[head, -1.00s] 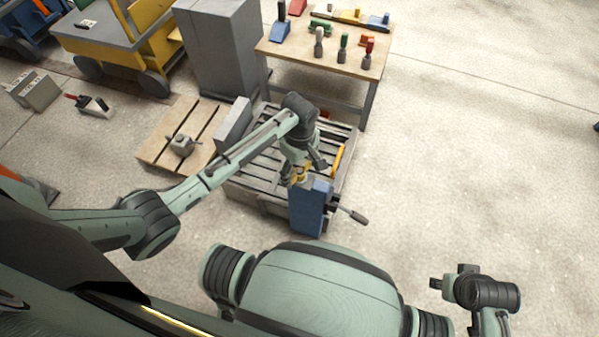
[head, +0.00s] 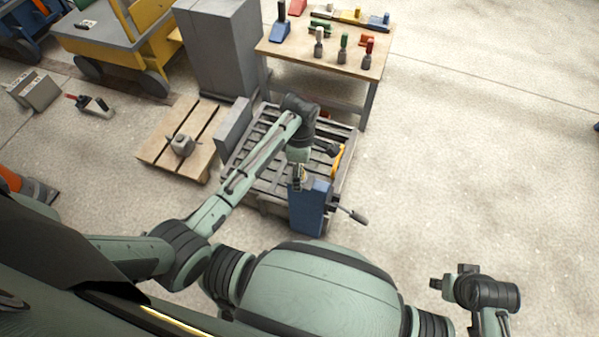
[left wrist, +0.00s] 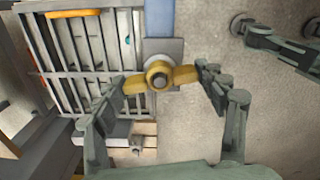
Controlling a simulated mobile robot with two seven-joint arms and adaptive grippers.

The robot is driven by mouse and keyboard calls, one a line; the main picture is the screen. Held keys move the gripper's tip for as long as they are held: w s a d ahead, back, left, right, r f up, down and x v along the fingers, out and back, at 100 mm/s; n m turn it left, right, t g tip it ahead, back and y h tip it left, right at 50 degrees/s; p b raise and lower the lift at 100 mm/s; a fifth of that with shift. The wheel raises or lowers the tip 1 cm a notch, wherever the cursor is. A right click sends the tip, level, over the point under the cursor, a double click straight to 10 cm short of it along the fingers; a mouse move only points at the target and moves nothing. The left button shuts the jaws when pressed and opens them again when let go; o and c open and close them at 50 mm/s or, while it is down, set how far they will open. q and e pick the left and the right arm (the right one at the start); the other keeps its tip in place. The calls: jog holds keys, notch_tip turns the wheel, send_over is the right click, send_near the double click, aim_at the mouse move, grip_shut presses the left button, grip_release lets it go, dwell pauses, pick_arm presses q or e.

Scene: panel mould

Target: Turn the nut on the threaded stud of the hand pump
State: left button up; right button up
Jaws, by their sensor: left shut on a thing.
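The hand pump's blue body (head: 308,208) stands at the front edge of the slatted metal platform, with a dark lever (head: 351,213) to its right. In the left wrist view the yellow winged nut (left wrist: 158,74) sits around the threaded stud (left wrist: 160,80). Its wings lie roughly level, slightly tilted. My left gripper (left wrist: 167,84) has one finger against each wing end and is shut on the nut. In the head view my left gripper (head: 299,178) is at the pump's top and hides most of the nut. My right gripper (head: 452,276) is empty, fingers apart, over bare floor.
The slatted platform (head: 262,176) lies under my left forearm. A wooden pallet (head: 157,152) with a grey part is to its left. A workbench (head: 335,56) with tools and a grey cabinet (head: 222,45) stand behind. The floor on the right is clear.

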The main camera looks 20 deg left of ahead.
pick_arm(q)
jog(key=o, duration=1.2)
jog(key=shift+f, duration=0.15)
notch_tip(320, 180, up, 12)
jog(key=shift+r, duration=0.1)
jog(key=shift+o, duration=0.3)
